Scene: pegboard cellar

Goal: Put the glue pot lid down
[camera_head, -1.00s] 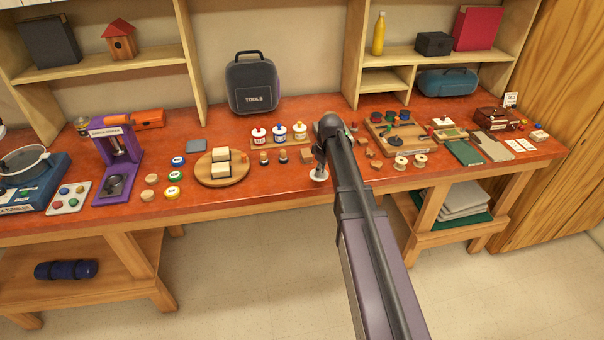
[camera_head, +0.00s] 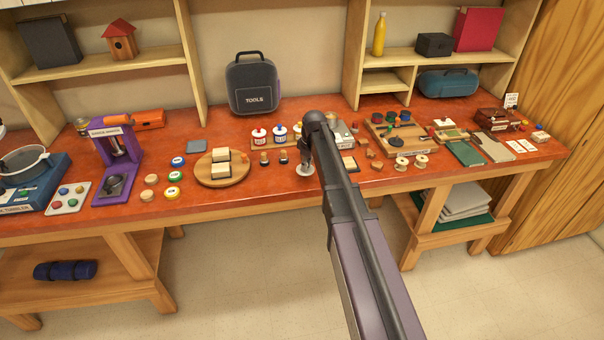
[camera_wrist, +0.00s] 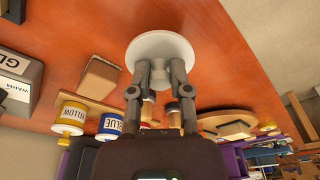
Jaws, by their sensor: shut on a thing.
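The glue pot lid is a white round disc (camera_wrist: 161,47) at the tips of my gripper (camera_wrist: 160,72) in the wrist view. The two fingers are closed on its near side. In the head view, my gripper (camera_head: 304,158) is over the front middle of the red bench, and the lid (camera_head: 304,172) shows as a small pale disc below it. I cannot tell whether the lid touches the bench top. A grey box with a partly visible glue label (camera_wrist: 15,75) is at the left of the wrist view; my arm partly hides it in the head view.
Paint pots (camera_head: 279,133) stand on a wooden strip behind and left of my gripper. A round wooden board (camera_head: 240,174) with two blocks lies farther left. Bare red bench top surrounds the lid.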

